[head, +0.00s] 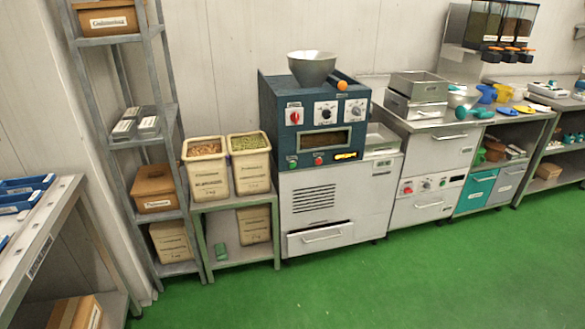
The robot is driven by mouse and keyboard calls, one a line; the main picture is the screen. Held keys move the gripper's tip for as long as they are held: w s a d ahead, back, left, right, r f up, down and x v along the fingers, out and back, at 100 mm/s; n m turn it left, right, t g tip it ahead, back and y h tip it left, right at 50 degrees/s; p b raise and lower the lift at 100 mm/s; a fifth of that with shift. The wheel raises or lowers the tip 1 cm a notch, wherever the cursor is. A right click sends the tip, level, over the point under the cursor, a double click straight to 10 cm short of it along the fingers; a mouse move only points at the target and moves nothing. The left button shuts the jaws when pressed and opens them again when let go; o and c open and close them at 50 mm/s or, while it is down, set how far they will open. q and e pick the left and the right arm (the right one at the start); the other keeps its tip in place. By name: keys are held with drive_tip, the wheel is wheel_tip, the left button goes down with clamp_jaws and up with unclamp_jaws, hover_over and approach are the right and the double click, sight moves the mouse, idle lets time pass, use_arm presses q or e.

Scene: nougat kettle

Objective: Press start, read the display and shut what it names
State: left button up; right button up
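A dark blue machine (264,112) stands against the wall on a light grey cabinet. Its front has a red knob (295,117), two further dials and a dark brownish window (325,141), where I can read no text. Below are a green button (293,164), a red button (318,161) and a black-and-yellow part (345,156). A metal bowl (312,68) sits on top, with an orange knob (342,85) beside it. The cabinet's bottom drawer (320,239) stands partly out, with a dark gap above it. Neither of my grippers is in view.
Two bins (205,170) stand on a low table at left of the machine, beside a tall shelf rack (162,50). Right of it are a grey cabinet (433,150) and a teal drawer (474,190), both looking shut. The green floor (400,285) in front is clear.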

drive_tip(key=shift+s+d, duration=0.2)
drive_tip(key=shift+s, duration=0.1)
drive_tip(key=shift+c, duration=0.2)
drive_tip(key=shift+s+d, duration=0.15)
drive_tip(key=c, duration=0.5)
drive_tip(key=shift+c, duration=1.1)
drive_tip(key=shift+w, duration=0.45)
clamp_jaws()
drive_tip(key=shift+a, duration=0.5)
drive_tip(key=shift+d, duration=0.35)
